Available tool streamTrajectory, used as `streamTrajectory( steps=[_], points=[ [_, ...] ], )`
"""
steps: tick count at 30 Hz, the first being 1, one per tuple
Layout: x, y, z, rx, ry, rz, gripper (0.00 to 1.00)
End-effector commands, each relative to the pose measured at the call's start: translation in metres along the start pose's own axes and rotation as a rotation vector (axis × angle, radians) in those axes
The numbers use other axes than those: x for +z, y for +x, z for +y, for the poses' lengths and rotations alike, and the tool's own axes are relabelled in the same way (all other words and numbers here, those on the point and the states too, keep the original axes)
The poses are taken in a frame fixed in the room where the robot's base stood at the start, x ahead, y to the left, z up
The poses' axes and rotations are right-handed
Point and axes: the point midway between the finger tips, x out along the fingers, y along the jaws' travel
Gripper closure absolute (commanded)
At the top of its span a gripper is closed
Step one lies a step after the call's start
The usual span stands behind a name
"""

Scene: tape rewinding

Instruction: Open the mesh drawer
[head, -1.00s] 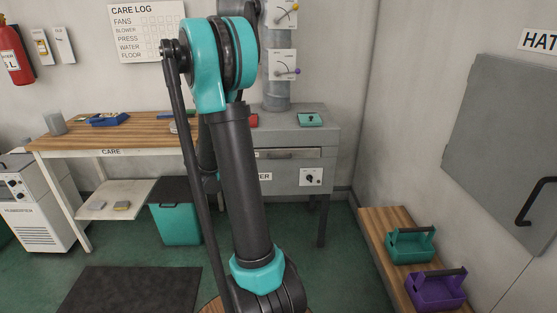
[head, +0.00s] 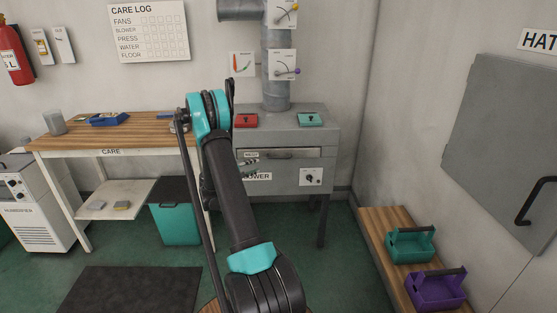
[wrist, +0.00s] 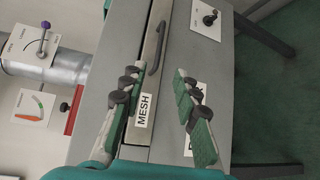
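The mesh drawer (head: 300,153) is a light grey front with a dark bar handle (head: 292,155) in the upper part of the grey blower cabinet. It looks closed. In the wrist view the drawer carries a MESH label (wrist: 144,110), and its handle (wrist: 157,48) lies beyond my fingertips. My gripper (wrist: 160,84) is open and empty, its two fingers spread before the cabinet face.
The cabinet top holds a red pad (head: 246,120) and a green pad (head: 311,119) beside a metal duct (head: 277,85). A knob plate (head: 311,177) sits below the drawer. A bench (head: 385,232) with two caddies stands at right. The floor before the cabinet's right side is clear.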

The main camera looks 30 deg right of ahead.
Motion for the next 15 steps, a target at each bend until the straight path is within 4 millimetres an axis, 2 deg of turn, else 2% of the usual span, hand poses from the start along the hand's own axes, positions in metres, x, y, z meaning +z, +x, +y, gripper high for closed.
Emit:
streamTrajectory(
  steps=[5, 15],
  points=[
    [0.0, 0.016, -0.001, 0.004, -0.002, -0.004, 0.69],
    [0.0, 0.081, -0.001, 0.002, -0.002, -0.004, 0.69]
  ],
)
